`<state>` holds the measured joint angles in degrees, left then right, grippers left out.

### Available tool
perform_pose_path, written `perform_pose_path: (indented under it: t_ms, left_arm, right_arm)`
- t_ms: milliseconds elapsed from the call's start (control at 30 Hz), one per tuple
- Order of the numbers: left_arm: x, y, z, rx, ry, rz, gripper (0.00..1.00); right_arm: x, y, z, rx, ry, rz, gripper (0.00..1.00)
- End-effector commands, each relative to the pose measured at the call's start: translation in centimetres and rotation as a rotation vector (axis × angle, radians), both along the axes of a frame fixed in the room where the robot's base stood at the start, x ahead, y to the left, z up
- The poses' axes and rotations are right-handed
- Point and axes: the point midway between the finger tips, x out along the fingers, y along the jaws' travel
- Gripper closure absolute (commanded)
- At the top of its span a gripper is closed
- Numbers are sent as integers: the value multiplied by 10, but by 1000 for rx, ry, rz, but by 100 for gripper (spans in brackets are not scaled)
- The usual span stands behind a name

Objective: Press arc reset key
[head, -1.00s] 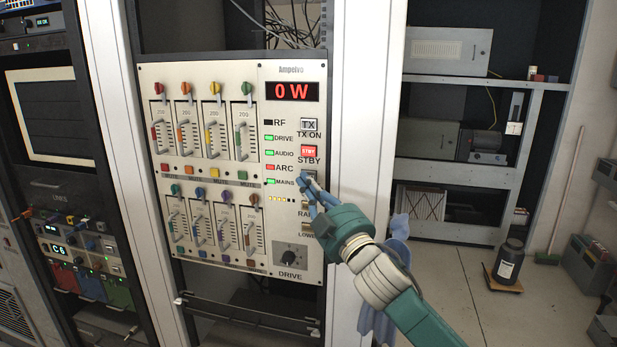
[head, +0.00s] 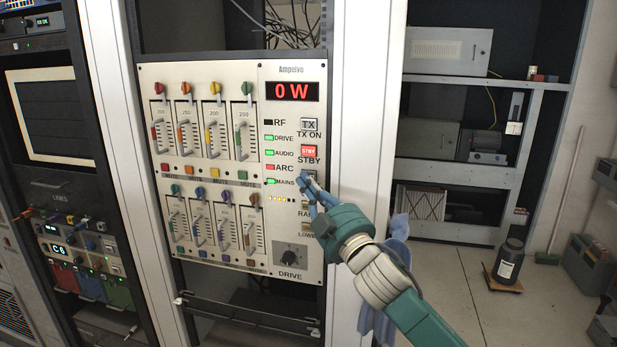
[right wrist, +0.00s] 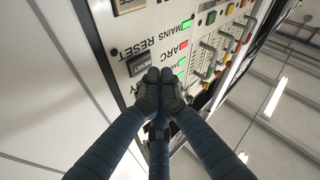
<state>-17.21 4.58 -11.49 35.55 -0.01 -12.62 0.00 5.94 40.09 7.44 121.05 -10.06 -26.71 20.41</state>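The grey reset key (head: 308,174) is on the right side of the transmitter panel, below the red STBY key, mostly hidden by my fingertips in the head view. In the right wrist view the dark reset key (right wrist: 143,64) shows its lettering, partly covered by my fingers. My right gripper (head: 306,183) is shut and empty, its fingertips at the key's lower edge; in the right wrist view the closed fingertips (right wrist: 160,88) overlap the key. I cannot tell whether they touch it. The ARC lamp (head: 270,167) is lit red. My left gripper is not in view.
The STBY key (head: 309,151) and TX key (head: 309,125) sit above. The display (head: 292,91) reads 0 W. A white rack post (head: 360,120) stands right of the panel.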

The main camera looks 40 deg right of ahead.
Motion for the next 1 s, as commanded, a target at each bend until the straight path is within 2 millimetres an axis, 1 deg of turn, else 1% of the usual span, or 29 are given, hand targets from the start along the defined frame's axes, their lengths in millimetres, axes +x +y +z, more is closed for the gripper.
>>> perform_pose_path:
  t_ms: [167, 433, 1000]
  left_arm:
    - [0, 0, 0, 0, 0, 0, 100]
    - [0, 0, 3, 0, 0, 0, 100]
    - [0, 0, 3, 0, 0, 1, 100]
  right_arm:
    - [0, 0, 0, 0, 0, 0, 100]
    - [5, -7, 0, 0, 0, -1, 100]
    - [7, -8, 1, 0, 0, 0, 100]
